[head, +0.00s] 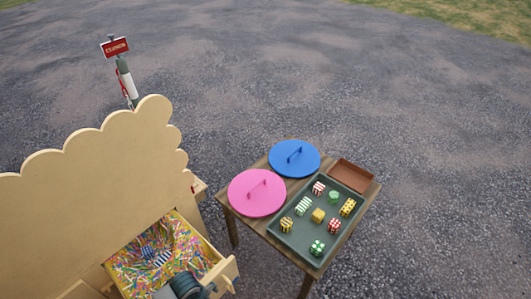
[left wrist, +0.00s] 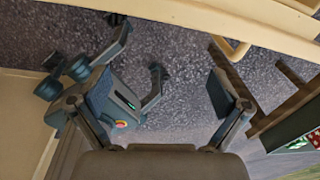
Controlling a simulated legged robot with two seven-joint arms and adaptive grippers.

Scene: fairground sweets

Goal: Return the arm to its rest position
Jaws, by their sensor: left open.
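My left gripper (left wrist: 152,108) shows in the left wrist view, its two dark fingers spread wide. Nothing is between them. It is below or in front of the wooden drawer edge (left wrist: 215,15) with a pale handle (left wrist: 238,52), apart from both. In the head view a dark part of my arm (head: 185,284) shows at the bottom, over the near corner of the sweets bin; its fingers cannot be made out there. My right gripper is in neither view.
The bin (head: 222,270) holds colourful sweets and blue-and-white striped pieces (head: 150,252). To the right, a wooden table (head: 237,220) bears a pink lid (head: 257,192), blue lid (head: 294,158), brown tray (head: 350,176) and green tray (head: 285,247) of several sweets. Open ground lies beyond.

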